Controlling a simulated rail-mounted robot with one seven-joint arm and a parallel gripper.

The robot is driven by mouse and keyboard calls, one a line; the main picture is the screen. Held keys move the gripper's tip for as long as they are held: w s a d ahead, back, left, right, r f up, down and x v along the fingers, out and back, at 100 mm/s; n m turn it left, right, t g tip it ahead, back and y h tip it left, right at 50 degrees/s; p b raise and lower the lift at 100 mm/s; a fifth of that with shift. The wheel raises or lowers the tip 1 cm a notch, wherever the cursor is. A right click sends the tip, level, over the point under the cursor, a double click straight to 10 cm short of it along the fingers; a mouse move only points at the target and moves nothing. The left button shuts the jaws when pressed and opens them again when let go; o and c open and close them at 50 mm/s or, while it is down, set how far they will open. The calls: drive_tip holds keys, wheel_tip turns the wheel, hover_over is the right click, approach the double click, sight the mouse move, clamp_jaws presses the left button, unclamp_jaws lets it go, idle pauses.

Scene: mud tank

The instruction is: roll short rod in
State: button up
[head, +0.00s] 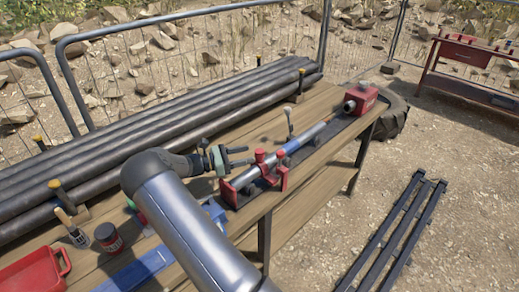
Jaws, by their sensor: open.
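A grey rod (312,135) with a blue band lies along a dark bed on the wooden bench. Its near end passes among red uprights (268,163). Its far end points toward a metal collar at a red block (361,97). I cannot tell whether the rod touches the collar, or surely which piece is the short rod. My gripper (243,157) is open, its fingers pointing right, over the bench to the left of the red uprights. Nothing shows between the fingers. My arm hides part of the near bench.
Long dark pipes (170,125) lie along the bench's back, between yellow-topped posts. A red tray (32,272), a dark can (108,238) and a brush pot (78,237) stand at the near left. A black rack (395,232) lies on the ground. A red workbench (465,52) stands far right.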

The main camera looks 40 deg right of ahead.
sight(259, 150)
drive_tip(key=p+x, duration=0.1)
drive_tip(key=x, duration=0.5)
clamp_jaws()
